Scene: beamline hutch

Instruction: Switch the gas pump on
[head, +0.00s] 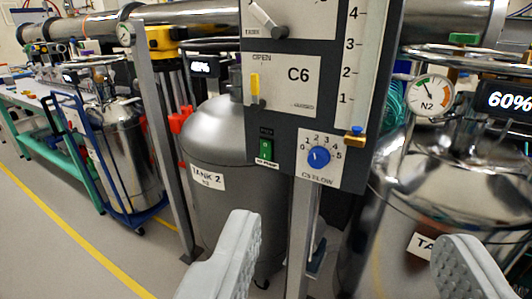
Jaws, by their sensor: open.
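A small green switch (265,150) sits at the lower left of a grey control panel (350,120), with a small dark label above it and a label below that seems to read as a pump. Its on or off position is too small to tell. My gripper (346,228) is open and empty. Its two pale grey fingers stand wide apart at the bottom of the head view, below the panel. The switch is above and left of the middle of the gap, and no finger appears to touch it.
Right of the switch is a blue flow knob (318,157); above is a C6 plate with a yellow lever (255,88). Tank 2 (215,150) stands behind left, another shiny tank (455,185) behind right. A post (155,120) stands left; floor is free at the lower left.

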